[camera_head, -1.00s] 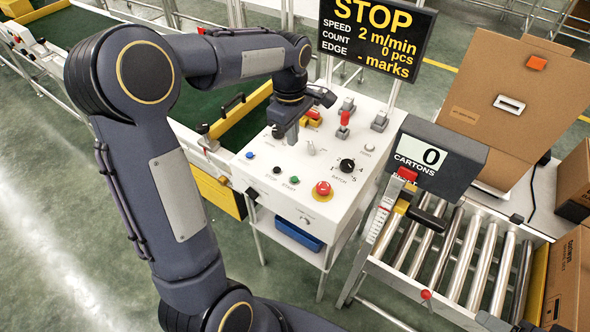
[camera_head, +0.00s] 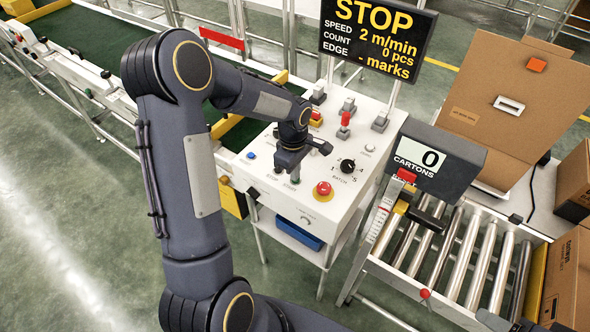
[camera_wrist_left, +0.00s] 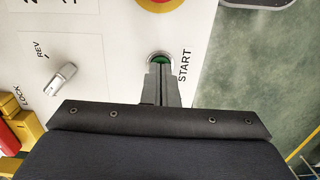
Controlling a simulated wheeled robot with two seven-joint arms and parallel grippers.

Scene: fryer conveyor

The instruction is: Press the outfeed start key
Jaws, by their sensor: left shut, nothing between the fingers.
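The green start key (camera_wrist_left: 160,57), with START printed beside it, shows in the left wrist view just past my fingertips. My left gripper (camera_head: 294,177) is shut and empty, pointing down over the front of the white control panel (camera_head: 312,209). It also shows in the left wrist view (camera_wrist_left: 162,68), where the fingertips overlap the near edge of the key. I cannot tell whether they touch it. In the head view the gripper largely covers the key. The display (camera_head: 377,38) reads STOP, 2 m/min and 0 pcs. My right gripper is out of view.
A red mushroom button (camera_head: 323,188) on yellow sits right of the gripper, with the black batch knob (camera_head: 347,166) behind it. A blue button (camera_head: 251,155) is to the left. A metal lever switch (camera_wrist_left: 62,78) stands by REV. The carton counter (camera_head: 432,158) reads 0.

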